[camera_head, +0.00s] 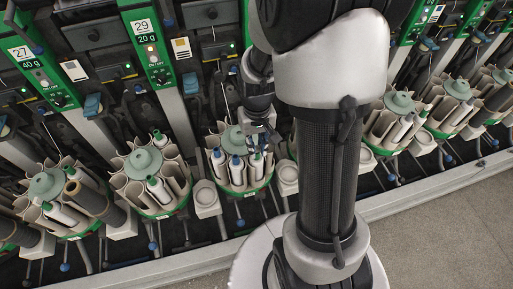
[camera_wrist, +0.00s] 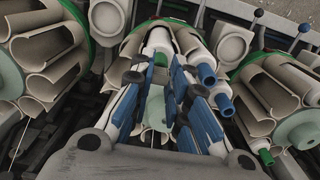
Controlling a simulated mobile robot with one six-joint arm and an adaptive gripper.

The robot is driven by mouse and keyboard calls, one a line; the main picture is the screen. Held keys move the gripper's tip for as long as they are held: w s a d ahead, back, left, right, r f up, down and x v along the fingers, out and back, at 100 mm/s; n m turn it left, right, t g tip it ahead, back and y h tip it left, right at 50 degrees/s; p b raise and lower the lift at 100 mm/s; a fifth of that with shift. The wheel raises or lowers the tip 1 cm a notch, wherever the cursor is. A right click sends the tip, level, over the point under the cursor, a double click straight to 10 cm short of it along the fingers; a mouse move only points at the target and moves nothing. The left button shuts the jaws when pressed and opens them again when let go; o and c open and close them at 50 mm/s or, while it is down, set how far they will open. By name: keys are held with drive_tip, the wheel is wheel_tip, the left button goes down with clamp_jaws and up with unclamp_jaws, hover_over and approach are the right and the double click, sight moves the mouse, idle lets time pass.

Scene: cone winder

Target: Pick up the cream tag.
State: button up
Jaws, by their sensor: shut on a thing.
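My gripper (camera_head: 262,138) points down over the round cone magazine (camera_head: 243,190) in the middle of the head view. The fingers partly hide this tube. No loose cream tag shows clearly. Pale tags are on the machine face, one with an orange top (camera_head: 182,47) and one at the left (camera_head: 73,70); I cannot tell whether either is the cream tag.
More magazines stand in a row, such as the one to the left (camera_head: 150,180) and the one at far left (camera_head: 65,200). Bare floor (camera_head: 440,225) lies at lower right.

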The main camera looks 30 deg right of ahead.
drive_tip(key=shift+r, duration=0.1)
wheel_tip(320, 180, up, 23)
drive_tip(key=p, duration=0.9)
drive_tip(key=shift+p, duration=0.4)
drive_tip(key=b, duration=0.9)
hover_over(239, 134)
wheel_tip(239, 134, down, 19)
drive_tip(key=shift+f, duration=0.15)
wheel_tip(239, 134, down, 4)
drive_tip(key=b, duration=0.3)
drive_tip(key=shift+f, duration=0.4)
